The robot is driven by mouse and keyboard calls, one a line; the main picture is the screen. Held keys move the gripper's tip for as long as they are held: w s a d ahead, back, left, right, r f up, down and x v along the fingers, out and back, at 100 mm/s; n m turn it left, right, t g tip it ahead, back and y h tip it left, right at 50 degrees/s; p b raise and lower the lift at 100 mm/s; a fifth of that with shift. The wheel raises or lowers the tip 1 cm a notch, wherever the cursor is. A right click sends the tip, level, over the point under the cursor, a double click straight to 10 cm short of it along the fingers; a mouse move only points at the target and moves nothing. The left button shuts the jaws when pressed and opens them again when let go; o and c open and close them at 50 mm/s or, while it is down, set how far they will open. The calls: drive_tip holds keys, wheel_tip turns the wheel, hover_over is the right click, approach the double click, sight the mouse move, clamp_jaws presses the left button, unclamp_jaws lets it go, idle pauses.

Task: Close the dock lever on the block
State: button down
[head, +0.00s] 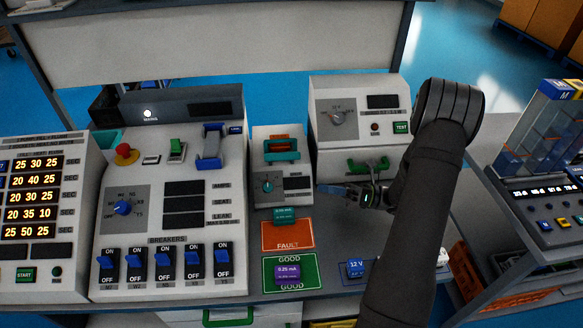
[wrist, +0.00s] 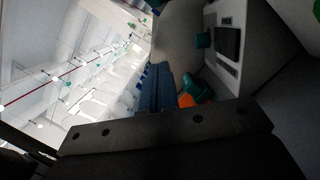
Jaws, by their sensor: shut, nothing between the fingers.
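My gripper (head: 324,188) is shut and empty, its blue fingers pointing left in the head view, above the bench between the middle tester and the right-hand unit. The fingers also show shut together in the wrist view (wrist: 158,76). A green lever (head: 368,166) is on the front of the right-hand unit, just above and behind my gripper; my wrist partly covers the area below it. A teal lever (head: 282,150) sits atop the middle tester (head: 296,211), and a blue lever (head: 210,146) is on the large panel. I cannot tell which is the dock lever.
A teal module (head: 284,215) lies by the orange FAULT pad (head: 288,236). A purple module (head: 287,272) lies on the green GOOD pad (head: 314,270). The large panel has several blue breakers (head: 165,264).

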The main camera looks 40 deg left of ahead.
sight(282, 155)
drive_tip(key=s+a+r, duration=0.4)
drive_tip(key=a+r, duration=0.1)
drive_tip(key=a, duration=0.5)
idle(0.3)
idle(0.4)
